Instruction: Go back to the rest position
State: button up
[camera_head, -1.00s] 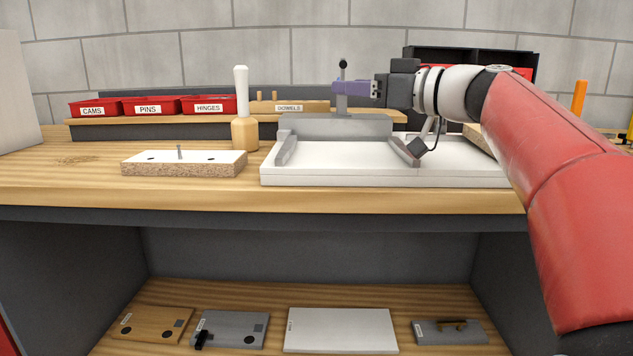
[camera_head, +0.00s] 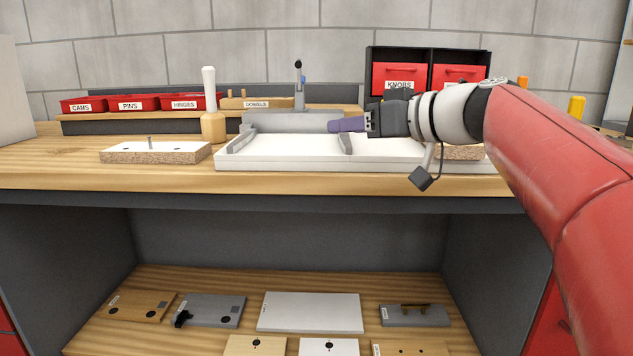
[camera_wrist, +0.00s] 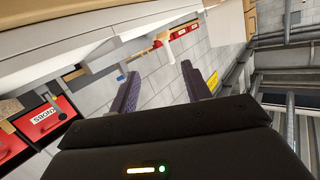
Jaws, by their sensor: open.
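My gripper (camera_head: 348,124) has purple fingers and points left, above the white board fixture (camera_head: 285,160) on the bench. In the wrist view its two fingers (camera_wrist: 160,82) stand apart with nothing between them. The grey fixture has side rails and an upright clamp (camera_head: 299,85) with a black knob at its back. My red arm comes in from the right side of the head view.
A wooden mallet (camera_head: 211,115) and a pale drilled board (camera_head: 155,152) are left of the fixture. Red bins (camera_head: 135,103) line the back; a red drawer unit (camera_head: 428,72) stands behind my gripper. Several boards lie on the lower shelf (camera_head: 240,285).

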jog(key=s+d+f+m+g+h+p, duration=0.1)
jog(key=s+d+f+m+h, duration=0.1)
jog(key=s+f, duration=0.6)
jog(key=s+d+f+m+g+h, duration=0.2)
jog(key=s+f+h, duration=0.4)
jog(key=f, duration=0.6)
jog(key=s+d+f+m+g+h+p, duration=0.1)
jog(key=s+d+f+m+h, duration=0.2)
jog(key=s+f, duration=0.7)
jog(key=shift+s+d+m+g+h+p, duration=0.35)
jog(key=shift+d+m, duration=0.25)
jog(key=shift+d, duration=0.4)
